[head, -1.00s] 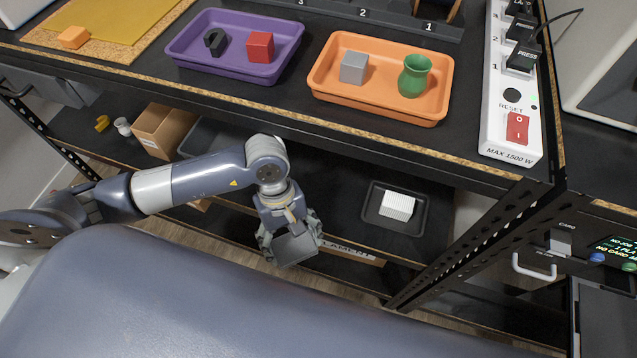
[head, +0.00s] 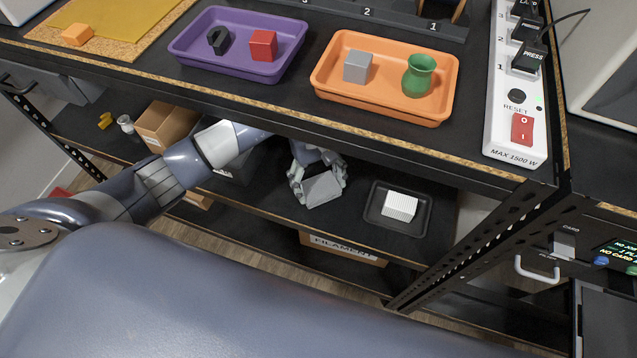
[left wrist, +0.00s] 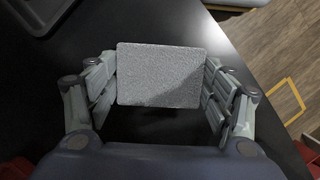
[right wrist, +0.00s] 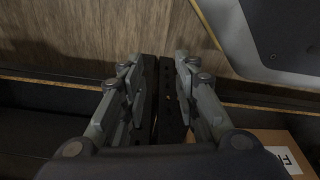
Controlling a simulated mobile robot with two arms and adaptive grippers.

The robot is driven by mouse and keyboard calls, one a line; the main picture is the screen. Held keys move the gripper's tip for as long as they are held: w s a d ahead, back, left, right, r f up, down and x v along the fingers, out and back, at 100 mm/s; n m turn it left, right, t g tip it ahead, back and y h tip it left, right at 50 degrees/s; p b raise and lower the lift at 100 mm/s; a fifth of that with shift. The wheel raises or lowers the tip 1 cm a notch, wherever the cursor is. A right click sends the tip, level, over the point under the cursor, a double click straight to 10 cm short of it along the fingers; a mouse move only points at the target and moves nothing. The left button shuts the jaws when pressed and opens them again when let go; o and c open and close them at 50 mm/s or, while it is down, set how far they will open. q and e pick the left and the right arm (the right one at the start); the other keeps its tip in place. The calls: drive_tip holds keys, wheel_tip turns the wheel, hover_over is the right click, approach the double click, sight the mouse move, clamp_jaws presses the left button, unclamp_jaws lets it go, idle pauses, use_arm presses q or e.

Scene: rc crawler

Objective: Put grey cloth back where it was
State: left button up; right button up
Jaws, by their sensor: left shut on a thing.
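The grey cloth (head: 322,189) looks like a small flat folded block. My left gripper (head: 318,180) is shut on it above the lower shelf. In the left wrist view the cloth (left wrist: 158,75) sits between the two fingers (left wrist: 160,90), touched on both sides. A small black tray (head: 377,213) with a white ribbed block (head: 399,206) in it stands on the lower shelf, right of the left gripper. My right gripper (right wrist: 160,85) shows only in its wrist view.
The worktop (head: 300,98) overhangs the lower shelf (head: 282,197). On it are a purple tray (head: 225,68), an orange tray (head: 375,106) and a power strip (head: 510,148). A cardboard box (head: 165,125) stands left on the shelf. A perforated upright (head: 470,235) stands right.

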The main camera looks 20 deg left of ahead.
use_arm(q)
drive_tip(key=shift+s+f, duration=0.15)
drive_tip(key=shift+f, duration=0.15)
drive_tip(key=o, duration=1)
drive_tip(key=shift+c, duration=0.2)
use_arm(e)
drive_tip(key=shift+s, duration=0.1)
